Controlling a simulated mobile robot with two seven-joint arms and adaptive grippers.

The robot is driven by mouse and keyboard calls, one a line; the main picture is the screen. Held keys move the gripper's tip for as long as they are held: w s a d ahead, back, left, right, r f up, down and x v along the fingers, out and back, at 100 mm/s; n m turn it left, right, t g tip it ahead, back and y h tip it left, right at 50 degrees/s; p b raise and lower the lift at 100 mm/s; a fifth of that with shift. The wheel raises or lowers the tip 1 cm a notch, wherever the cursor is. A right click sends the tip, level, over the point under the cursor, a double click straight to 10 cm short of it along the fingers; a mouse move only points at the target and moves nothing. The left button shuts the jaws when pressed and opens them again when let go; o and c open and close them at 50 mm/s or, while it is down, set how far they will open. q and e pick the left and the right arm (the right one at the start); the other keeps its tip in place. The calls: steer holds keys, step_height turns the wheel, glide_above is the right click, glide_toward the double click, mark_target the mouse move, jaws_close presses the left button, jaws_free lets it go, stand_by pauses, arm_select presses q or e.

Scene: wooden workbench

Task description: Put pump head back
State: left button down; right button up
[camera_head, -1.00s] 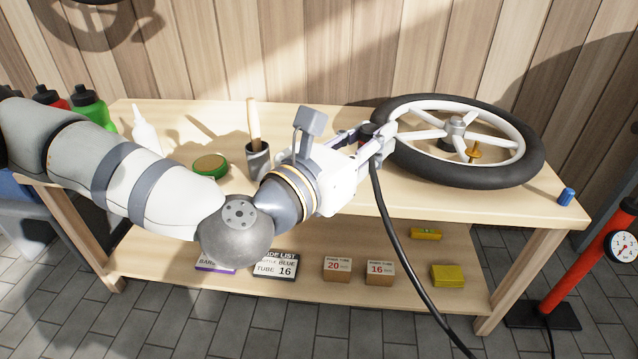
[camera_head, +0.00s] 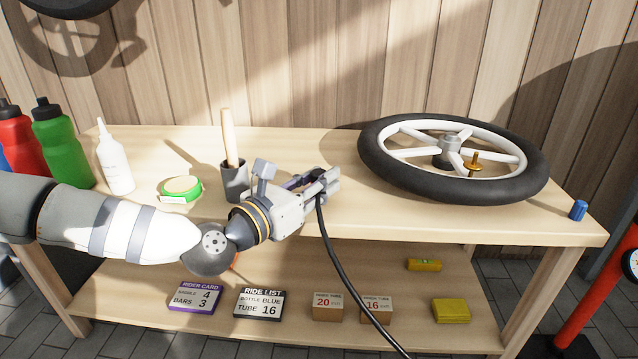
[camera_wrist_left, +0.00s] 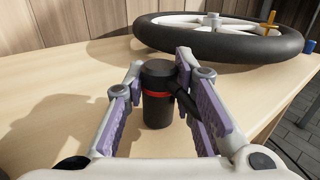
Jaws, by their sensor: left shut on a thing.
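The pump head (camera_wrist_left: 157,95) is a black cylinder with a red ring, upright in the left wrist view. My left gripper (camera_head: 328,182) is shut on it, with the purple-padded fingers on either side, also in the left wrist view (camera_wrist_left: 160,78). In the head view the fingers mostly hide the pump head. A black hose (camera_head: 343,265) runs from it over the bench's front edge and out at the bottom. The red floor pump (camera_head: 600,300) stands right of the bench, cut off by the frame; part of its gauge (camera_head: 631,262) shows. My right gripper is not in view.
A spoked wheel (camera_head: 375,172) lies on the bench (camera_head: 300,150) right of my gripper. A blue cap (camera_head: 578,210) stands near the right end. Boxes and cards lie on the lower shelf.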

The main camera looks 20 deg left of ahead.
arm_select(q)
steer(key=shift+f, duration=0.25)
steer(key=c, duration=1.3)
jaws_free()
steer(key=shift+c, duration=0.2)
steer(key=shift+r, duration=0.1)
steer(key=shift+r, duration=0.15)
steer(key=shift+s+a+r, duration=0.1)
steer(key=shift+s, duration=0.15)
steer(key=p+v, duration=0.2)
steer(key=v, duration=0.9)
steer(key=shift+s, duration=0.2)
